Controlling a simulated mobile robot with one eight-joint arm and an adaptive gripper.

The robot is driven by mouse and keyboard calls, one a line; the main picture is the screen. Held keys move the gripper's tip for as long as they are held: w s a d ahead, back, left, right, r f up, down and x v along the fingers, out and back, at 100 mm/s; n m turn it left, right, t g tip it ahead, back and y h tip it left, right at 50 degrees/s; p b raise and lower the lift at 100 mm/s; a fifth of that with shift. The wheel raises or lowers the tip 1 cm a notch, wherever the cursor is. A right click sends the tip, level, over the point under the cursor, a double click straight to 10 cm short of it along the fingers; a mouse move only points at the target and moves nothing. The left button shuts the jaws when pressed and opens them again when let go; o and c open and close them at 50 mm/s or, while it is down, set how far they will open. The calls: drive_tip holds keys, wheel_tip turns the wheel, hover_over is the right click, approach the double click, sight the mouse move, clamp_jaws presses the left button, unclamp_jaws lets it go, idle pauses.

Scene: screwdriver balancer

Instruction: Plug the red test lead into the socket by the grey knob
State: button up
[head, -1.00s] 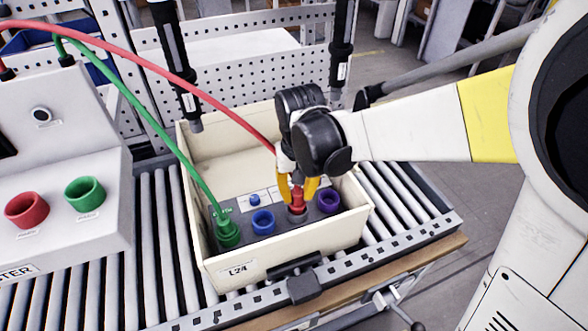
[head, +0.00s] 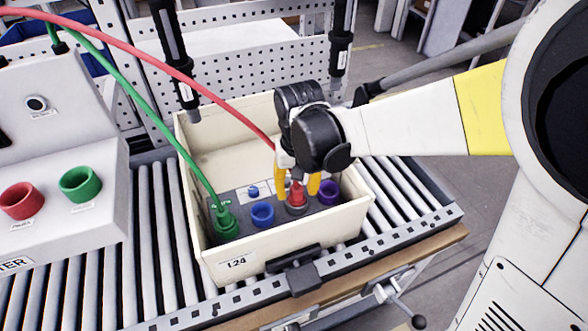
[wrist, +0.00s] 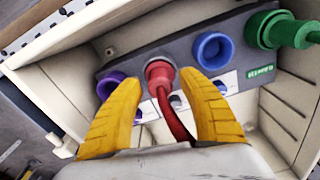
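The red test lead's plug (head: 297,193) stands upright in a grey-rimmed socket (head: 297,209) on the grey panel inside the cream bin. My gripper (head: 297,188) is open around the plug, with a gap showing between the plug and each yellow finger. In the wrist view the plug (wrist: 160,74) sits between the spread fingers (wrist: 165,85), and its red cable runs back toward my palm. A small dark knob (wrist: 176,102) lies beside the cable; its exact colour is hard to tell. My gripper hides knobs near this socket in the head view.
A blue socket (head: 263,214) and a purple socket (head: 329,191) flank the red plug. A green plug (head: 226,222) is in the panel's left end. The cream bin's walls (head: 335,227) surround the panel. A tester box (head: 60,240) stands left.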

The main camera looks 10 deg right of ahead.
wheel_tip(320, 180, up, 12)
drive_tip(key=shift+s, duration=0.25)
idle(0.4)
drive_tip(key=s+d+f+m+t, duration=0.1)
drive_tip(key=s+d+t, duration=0.5)
drive_tip(key=s+d, duration=0.4)
drive_tip(key=d, duration=0.3)
drive_tip(key=shift+d+f+t, duration=0.15)
drive_tip(key=shift+d+t, duration=0.1)
drive_tip(key=shift+t, duration=0.15)
drive_tip(key=shift+s, duration=0.1)
